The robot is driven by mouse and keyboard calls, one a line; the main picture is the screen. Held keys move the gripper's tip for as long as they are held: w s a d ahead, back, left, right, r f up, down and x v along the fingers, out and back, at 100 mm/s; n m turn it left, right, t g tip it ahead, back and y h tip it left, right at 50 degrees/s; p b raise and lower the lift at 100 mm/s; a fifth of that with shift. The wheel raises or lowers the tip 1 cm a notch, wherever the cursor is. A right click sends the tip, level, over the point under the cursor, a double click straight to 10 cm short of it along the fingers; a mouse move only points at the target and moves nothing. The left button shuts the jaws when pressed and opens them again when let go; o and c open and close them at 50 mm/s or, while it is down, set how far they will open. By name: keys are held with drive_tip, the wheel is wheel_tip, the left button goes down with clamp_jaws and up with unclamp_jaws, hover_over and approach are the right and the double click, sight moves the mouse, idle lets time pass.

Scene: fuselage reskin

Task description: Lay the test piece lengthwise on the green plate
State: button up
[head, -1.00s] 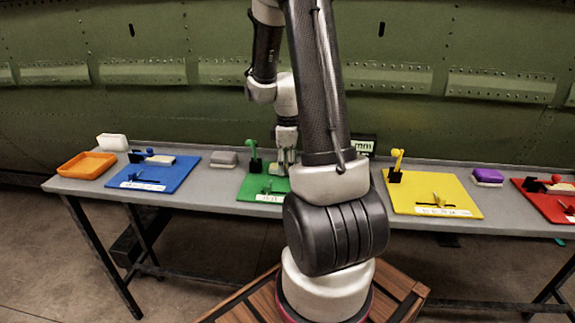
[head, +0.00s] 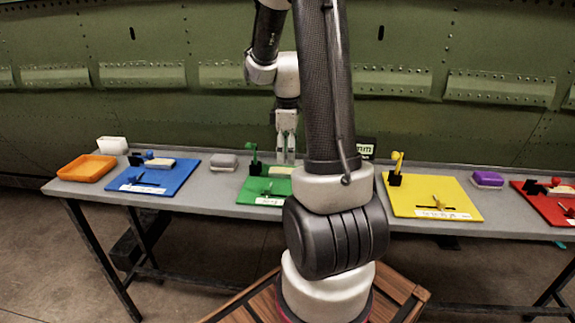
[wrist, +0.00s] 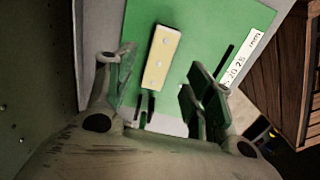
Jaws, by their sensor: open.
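The test piece, a cream bar with small round marks (wrist: 161,57), lies on the green plate (wrist: 200,30). Its long side runs roughly along the plate's left edge in the wrist view. In the head view the test piece (head: 281,171) shows at the back of the green plate (head: 250,196), partly hidden by my arm. My gripper (head: 286,160) is above it, open and empty. In the wrist view my gripper's fingers (wrist: 163,75) stand apart on either side, clear of the bar.
A grey block (head: 224,161), blue plate (head: 165,180) and orange tray (head: 86,168) are left, a yellow plate (head: 425,205) right.

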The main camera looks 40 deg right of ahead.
sight(287, 170)
drive_tip(key=s+a+r+m+t, duration=0.1)
drive_tip(key=s+a+r+m, duration=0.1)
drive_tip(key=a+r, duration=0.35)
drive_tip(key=s+a+r+m+t, duration=0.1)
drive_tip(key=s+a+r, duration=0.15)
drive_tip(key=r, duration=0.55)
drive_tip(key=s+a+r+m+t, duration=0.2)
drive_tip(key=s+a+m, duration=0.3)
drive_tip(key=s, duration=0.5)
drive_tip(key=shift+s+a+r, duration=0.15)
drive_tip(key=shift+s+a, duration=0.25)
drive_tip(key=shift+a, duration=0.45)
